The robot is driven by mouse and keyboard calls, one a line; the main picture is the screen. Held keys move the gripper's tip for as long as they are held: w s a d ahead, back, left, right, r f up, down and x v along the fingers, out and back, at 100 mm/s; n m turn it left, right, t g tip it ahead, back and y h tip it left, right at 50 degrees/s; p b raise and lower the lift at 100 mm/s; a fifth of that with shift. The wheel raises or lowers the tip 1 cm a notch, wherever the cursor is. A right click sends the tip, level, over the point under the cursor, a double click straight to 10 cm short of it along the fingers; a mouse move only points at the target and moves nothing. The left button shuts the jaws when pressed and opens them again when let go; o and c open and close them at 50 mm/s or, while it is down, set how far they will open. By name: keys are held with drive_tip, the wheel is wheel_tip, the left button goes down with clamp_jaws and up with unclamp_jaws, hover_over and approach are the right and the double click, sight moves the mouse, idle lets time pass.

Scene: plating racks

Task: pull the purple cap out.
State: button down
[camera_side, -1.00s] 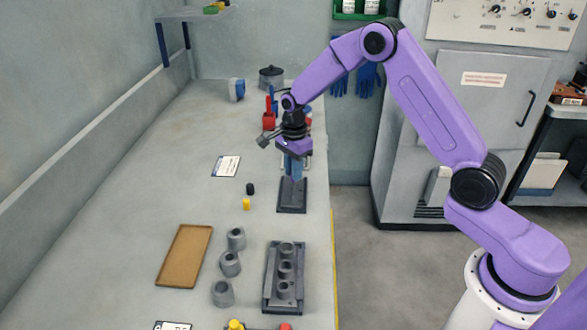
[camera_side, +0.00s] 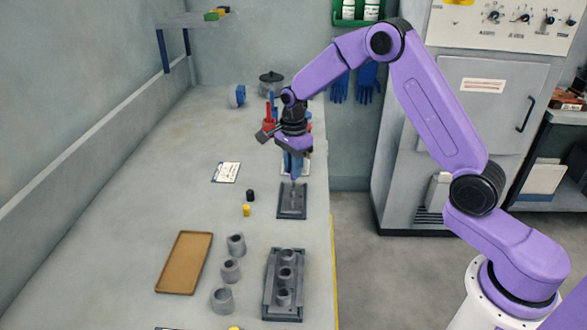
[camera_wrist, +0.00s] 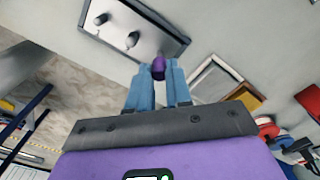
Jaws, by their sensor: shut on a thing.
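The purple cap (camera_wrist: 158,68) is pinched between the blue fingertips of my gripper (camera_wrist: 158,72) in the wrist view. A dark grey plating rack (camera_wrist: 112,10) lies beyond the fingertips, with two grey pegs showing on it. In the side view my gripper (camera_side: 292,172) points down over the back part of this rack (camera_side: 291,213). The fingertips appear to be above the plate. The cap is too small to make out there, and I cannot tell whether it still touches a peg.
A black cap (camera_side: 250,195) and a yellow cap (camera_side: 246,210) stand left of the rack. Several grey cups, a brown tray (camera_side: 184,262) and a second rack with grey cylinders (camera_side: 284,280) are nearer the camera. A white card (camera_side: 226,172) lies left.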

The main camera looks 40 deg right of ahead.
drive_tip(key=shift+r, duration=1)
drive_tip(key=shift+r, duration=0.1)
